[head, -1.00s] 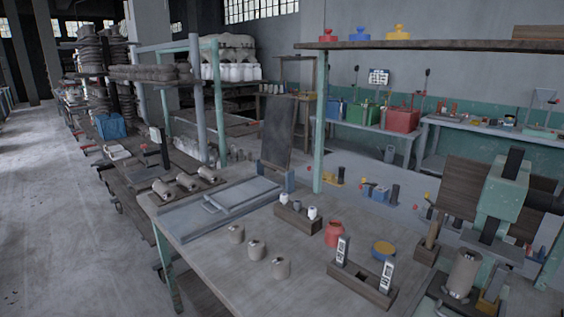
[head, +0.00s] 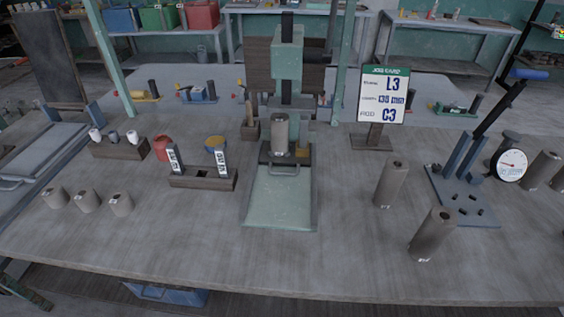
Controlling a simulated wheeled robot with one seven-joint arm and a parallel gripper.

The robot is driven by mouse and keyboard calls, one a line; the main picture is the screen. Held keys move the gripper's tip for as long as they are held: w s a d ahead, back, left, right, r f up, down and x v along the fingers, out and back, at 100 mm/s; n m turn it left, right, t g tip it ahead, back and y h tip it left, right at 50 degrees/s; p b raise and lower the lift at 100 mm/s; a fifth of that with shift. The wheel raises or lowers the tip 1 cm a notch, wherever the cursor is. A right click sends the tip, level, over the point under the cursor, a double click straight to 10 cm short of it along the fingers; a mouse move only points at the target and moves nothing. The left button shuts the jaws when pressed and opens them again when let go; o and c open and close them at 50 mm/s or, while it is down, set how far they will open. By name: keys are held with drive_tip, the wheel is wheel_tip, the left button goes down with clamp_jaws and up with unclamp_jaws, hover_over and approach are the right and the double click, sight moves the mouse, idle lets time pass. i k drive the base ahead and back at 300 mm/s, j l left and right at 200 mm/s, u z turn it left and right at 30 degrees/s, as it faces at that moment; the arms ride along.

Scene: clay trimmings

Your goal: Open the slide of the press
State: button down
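The press (head: 288,58) is a pale green machine with a dark column, standing at the back middle of the table. In front of it lies a flat pale green bed (head: 280,208) with raised side edges. The slide (head: 302,160) sits at the back end of this bed, by the foot of the press, with a bar handle (head: 284,172) facing me. A grey-brown clay cylinder (head: 280,133) stands upright at the slide, below the press head, with a small yellow block beside it. The front of the bed is bare. My gripper is not in view.
Left of the press stand a wooden rack (head: 203,178) with two labelled uprights and several small clay pots (head: 86,200). On the right are a job card (head: 383,95), clay cylinders (head: 433,233) and a blue-based fixture (head: 463,195). The table front is clear.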

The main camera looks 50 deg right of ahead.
sight(297, 157)
drive_tip(key=k+l+u, duration=0.15)
drive_tip(key=l, duration=0.3)
drive_tip(key=k+l+u, duration=0.15)
drive_tip(key=l, duration=0.25)
drive_tip(key=k+l+u, duration=0.15)
drive_tip(key=l, duration=0.25)
drive_tip(key=k+l+u, duration=0.15)
drive_tip(key=k+l, duration=0.2)
